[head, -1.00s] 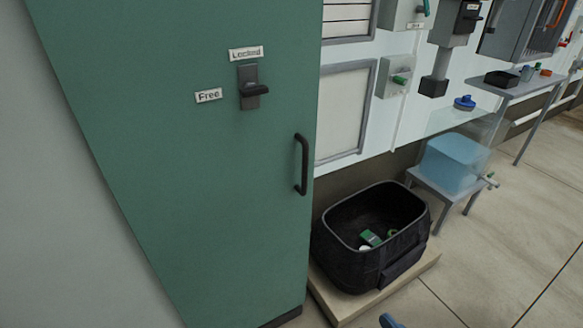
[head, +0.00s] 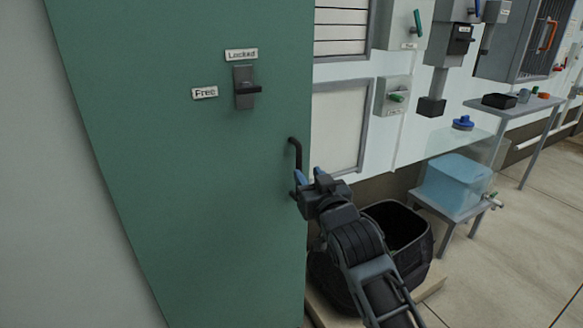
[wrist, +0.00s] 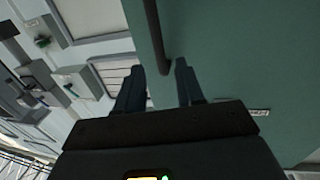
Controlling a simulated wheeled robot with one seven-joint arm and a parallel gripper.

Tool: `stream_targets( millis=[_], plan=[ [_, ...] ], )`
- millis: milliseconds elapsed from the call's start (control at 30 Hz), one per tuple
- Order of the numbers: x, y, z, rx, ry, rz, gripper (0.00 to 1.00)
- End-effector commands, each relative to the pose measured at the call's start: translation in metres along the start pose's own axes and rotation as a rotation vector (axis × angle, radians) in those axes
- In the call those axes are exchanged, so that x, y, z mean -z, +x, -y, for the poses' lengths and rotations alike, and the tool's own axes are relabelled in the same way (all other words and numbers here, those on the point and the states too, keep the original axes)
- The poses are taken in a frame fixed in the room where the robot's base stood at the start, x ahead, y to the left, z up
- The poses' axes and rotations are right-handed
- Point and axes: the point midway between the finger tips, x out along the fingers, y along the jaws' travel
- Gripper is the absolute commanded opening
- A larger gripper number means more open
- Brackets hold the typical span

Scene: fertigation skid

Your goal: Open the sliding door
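The green door (head: 170,150) fills the left of the head view and appears closed. Its black vertical bar handle (head: 298,153) is near the right edge.
A black fabric tub (head: 400,225) stands on a low plinth below my arm. A blue water tank (head: 452,183) on a stand and a grey bench (head: 515,105) are to the right. Wall boxes (head: 393,95) hang behind. The floor at right is clear.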

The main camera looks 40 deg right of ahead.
Motion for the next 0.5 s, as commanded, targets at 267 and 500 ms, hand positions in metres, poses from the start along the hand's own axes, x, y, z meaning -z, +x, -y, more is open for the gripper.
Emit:
stream_targets(
  millis=[267,500],
  plan=[
    [0.004,0.029,-0.003,-0.005,-0.002,-0.004,0.38],
    [0.003,0.064,-0.002,-0.004,-0.002,-0.004,0.38]
  ],
)
